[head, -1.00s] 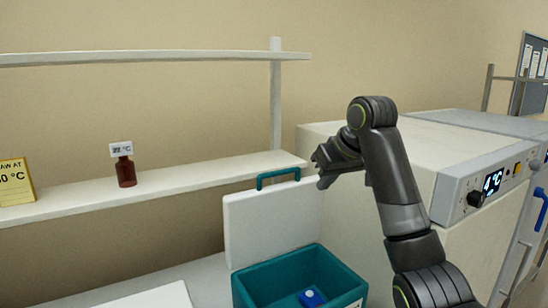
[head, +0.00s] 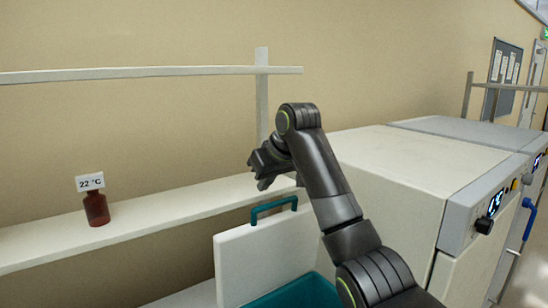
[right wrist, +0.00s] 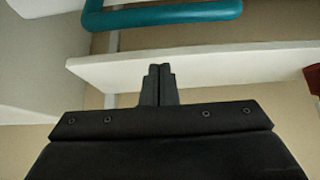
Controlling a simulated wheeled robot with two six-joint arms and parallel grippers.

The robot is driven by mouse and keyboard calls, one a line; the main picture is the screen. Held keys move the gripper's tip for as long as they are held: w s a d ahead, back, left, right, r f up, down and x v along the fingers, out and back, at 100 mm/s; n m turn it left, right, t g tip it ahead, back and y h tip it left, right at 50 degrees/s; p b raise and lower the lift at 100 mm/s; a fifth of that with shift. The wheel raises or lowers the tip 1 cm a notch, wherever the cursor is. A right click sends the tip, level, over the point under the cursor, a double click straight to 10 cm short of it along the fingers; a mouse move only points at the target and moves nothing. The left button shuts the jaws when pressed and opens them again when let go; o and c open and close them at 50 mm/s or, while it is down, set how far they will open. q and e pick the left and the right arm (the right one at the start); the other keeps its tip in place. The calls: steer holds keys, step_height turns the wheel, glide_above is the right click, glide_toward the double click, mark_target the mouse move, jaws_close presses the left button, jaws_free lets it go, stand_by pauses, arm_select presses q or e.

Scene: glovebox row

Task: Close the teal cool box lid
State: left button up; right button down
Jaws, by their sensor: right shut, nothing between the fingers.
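The teal cool box (head: 300,296) is at the bottom of the head view, mostly cut off by the frame edge and partly hidden by my right arm. Its white lid (head: 262,256) stands upright and open at the back, with a teal handle (head: 273,207) on its top edge. My right gripper (head: 264,172) is shut and empty, above the handle in the picture and apart from it. In the right wrist view the shut fingertips (right wrist: 158,76) show below the teal handle (right wrist: 165,17). My left gripper is not in view.
A white shelf (head: 150,222) runs behind the lid, with a brown bottle (head: 96,208) labelled 22 °C on it. A shelf post (head: 262,95) rises behind my gripper. A large white cabinet (head: 400,185) stands to the right of the box.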

mark_target(276, 215)
steer(key=s+d, duration=0.2)
steer(key=s, duration=0.1)
steer(key=shift+d+f+p, duration=0.1)
steer(key=shift+f+p, duration=0.25)
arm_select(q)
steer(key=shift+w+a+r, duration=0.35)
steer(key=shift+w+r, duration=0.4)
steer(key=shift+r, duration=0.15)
arm_select(e)
steer(key=shift+s+d+f, duration=0.1)
steer(key=shift+s+f, duration=0.05)
steer(key=shift+s, duration=0.1)
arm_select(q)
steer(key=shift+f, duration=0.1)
arm_select(e)
steer(key=shift+w+f, duration=0.1)
